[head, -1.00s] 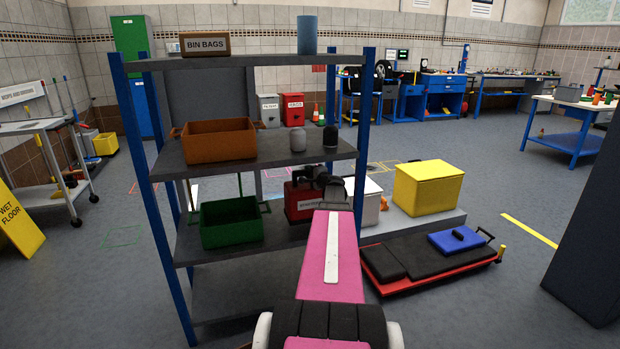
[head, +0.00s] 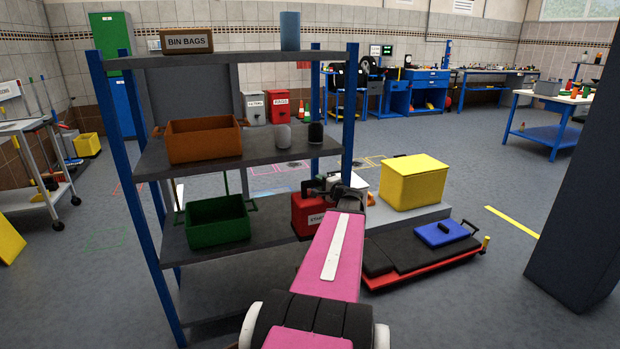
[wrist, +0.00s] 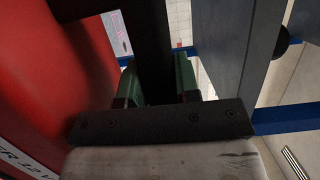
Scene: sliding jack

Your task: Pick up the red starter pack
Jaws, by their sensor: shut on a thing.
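The red starter pack (head: 307,215) is at the right end of the middle-lower shelf (head: 190,262) of the blue-posted rack, with a dark top and a white label. My gripper (head: 335,188) is at its top right, at the end of my pink arm. In the wrist view, the green-sided fingers (wrist: 160,82) are shut on a black bar, seemingly the pack's handle. The red side of the pack (wrist: 45,70) fills the left, its label partly cut off. I cannot tell whether the pack touches the shelf.
A green bin (head: 217,222) stands left of the pack. An orange-brown bin (head: 203,142) and two small speakers stand on the shelf above. The rack's front right post (head: 350,100) is close to my gripper. A yellow box (head: 413,182) and red-black creeper (head: 430,258) are to the right.

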